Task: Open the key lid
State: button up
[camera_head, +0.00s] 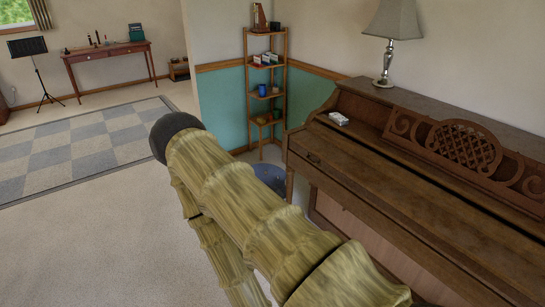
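The dark brown upright piano (467,107) stands along the right wall. Its key lid (400,200) is a long slanted brown panel below the music rest. The lid is down, and no keys show. A small dark knob or handle (313,158) sits near the lid's left end. My arm (235,205), with a bamboo-like surface, crosses the middle foreground and ends in a dark rounded part to the left of the piano. No gripper fingers show. The arm hides part of the floor and the piano's lower front.
A lamp (393,40) and a small white box (339,118) stand on the piano. A corner shelf (246,70) with small items is behind its left end. A dark blue round object (270,178) sits on the floor beside it. The carpet at left is clear.

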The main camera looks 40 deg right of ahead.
aim_at(510, 262)
jog(key=z, duration=0.25)
jog(key=i, duration=1)
jog(key=z, duration=0.75)
